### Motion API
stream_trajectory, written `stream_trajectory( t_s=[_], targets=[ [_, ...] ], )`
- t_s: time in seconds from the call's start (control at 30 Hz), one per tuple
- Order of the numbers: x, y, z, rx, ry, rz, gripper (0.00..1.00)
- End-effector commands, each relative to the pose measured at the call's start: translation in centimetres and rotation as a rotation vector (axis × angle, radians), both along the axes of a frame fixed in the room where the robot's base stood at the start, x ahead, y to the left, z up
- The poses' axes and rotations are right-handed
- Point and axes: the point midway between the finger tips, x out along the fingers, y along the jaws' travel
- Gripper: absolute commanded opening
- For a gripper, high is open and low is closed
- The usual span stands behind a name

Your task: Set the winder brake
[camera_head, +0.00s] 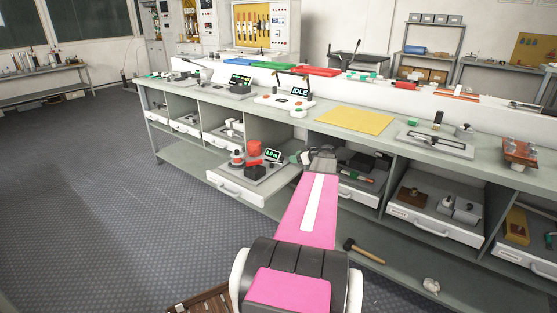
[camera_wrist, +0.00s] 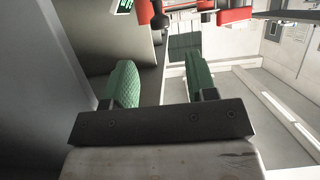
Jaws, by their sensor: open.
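An open drawer (camera_head: 236,190) under the bench holds a device that looks like the winder, with a red spool (camera_head: 254,146), a dark block (camera_head: 256,167) and a small green-lit display (camera_head: 272,155). My gripper (camera_head: 296,158) is just right of the display, at the drawer's right side. In the wrist view its two green fingers (camera_wrist: 162,88) are apart with nothing between them. Red parts with a dark rod (camera_wrist: 195,14) show beyond the fingertips, at the top edge. I cannot make out which part is the brake. My gripper and forearm hide some of the drawer's right side.
The bench (camera_head: 225,102) stands above the drawer, with a tester reading IDLE (camera_head: 299,92) and a yellow mat (camera_head: 355,121) on it. Another drawer (camera_head: 432,225) is open to the right. A mallet (camera_head: 363,250) lies on the lower shelf. The floor at left is clear.

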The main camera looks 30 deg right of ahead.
Motion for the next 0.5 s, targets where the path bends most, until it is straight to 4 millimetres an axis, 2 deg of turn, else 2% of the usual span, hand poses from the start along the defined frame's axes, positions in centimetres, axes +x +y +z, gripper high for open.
stream_trajectory(
  t_s=[0.3,0.5],
  targets=[
    [4.9,1.9,-2.2,0.001,0.003,0.002,0.52],
    [7.2,2.9,-3.2,0.002,0.003,0.001,0.52]
  ],
)
